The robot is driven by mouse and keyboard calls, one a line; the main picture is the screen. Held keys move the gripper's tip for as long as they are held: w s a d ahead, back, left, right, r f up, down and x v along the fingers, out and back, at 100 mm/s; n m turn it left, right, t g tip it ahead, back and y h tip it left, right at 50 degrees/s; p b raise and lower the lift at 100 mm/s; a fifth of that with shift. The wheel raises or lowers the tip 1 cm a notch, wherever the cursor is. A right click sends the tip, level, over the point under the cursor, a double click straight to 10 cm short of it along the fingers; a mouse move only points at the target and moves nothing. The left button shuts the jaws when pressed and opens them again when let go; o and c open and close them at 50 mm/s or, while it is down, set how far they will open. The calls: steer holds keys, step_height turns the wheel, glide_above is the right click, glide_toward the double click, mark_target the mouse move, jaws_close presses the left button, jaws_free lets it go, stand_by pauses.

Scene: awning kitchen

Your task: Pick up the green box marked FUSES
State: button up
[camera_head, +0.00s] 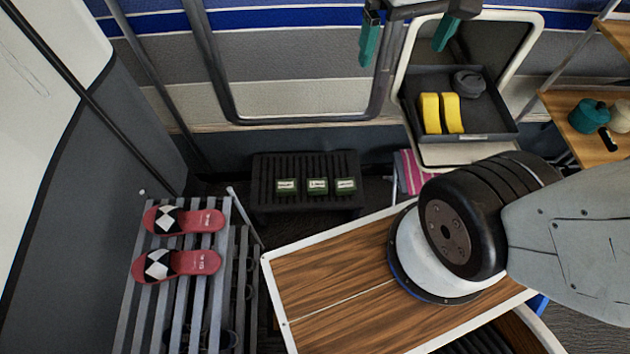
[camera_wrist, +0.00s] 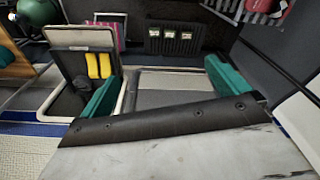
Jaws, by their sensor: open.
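Three small green boxes with pale labels stand in a row on a black slatted stool (camera_head: 305,203) by the wall: a left box (camera_head: 286,187), a middle box (camera_head: 317,186) and a right box (camera_head: 345,185). Their lettering is too small to read, so I cannot tell which is marked FUSES. The row also shows, small, at the top of the wrist view (camera_wrist: 186,35). My gripper (camera_head: 407,41) is open and empty, with teal fingers spread wide at the top of the head view, beyond and above the stool. Its fingers (camera_wrist: 163,84) also show in the wrist view.
A dark tray (camera_head: 440,82) with yellow blocks (camera_head: 441,113) sits in a hatch at right. A slatted rack (camera_head: 187,295) with red slippers (camera_head: 180,265) stands at left. A wooden-topped counter (camera_head: 345,285) fills the front. Open air lies above the stool.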

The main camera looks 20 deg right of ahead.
steer(key=w+a+f+m, duration=0.1)
steer(key=w+f, duration=0.4)
steer(key=w, duration=0.6)
steer(key=w+f, duration=0.6)
steer(key=w, duration=0.5)
steer(key=w+f, duration=0.5)
steer(key=f, duration=0.5)
steer(key=w+f, duration=0.6)
steer(key=f, duration=0.4)
steer(key=m+g, duration=0.1)
steer(key=m, duration=0.1)
glide_above(317, 184)
steer(key=f, duration=4.4)
steer(key=shift+s+d+f, duration=0.15)
steer(key=shift+d+f, duration=0.2)
steer(key=f, duration=0.7)
steer(key=shift+a+f, duration=0.2)
steer(key=shift+a, duration=0.1)
steer(key=c, duration=1)
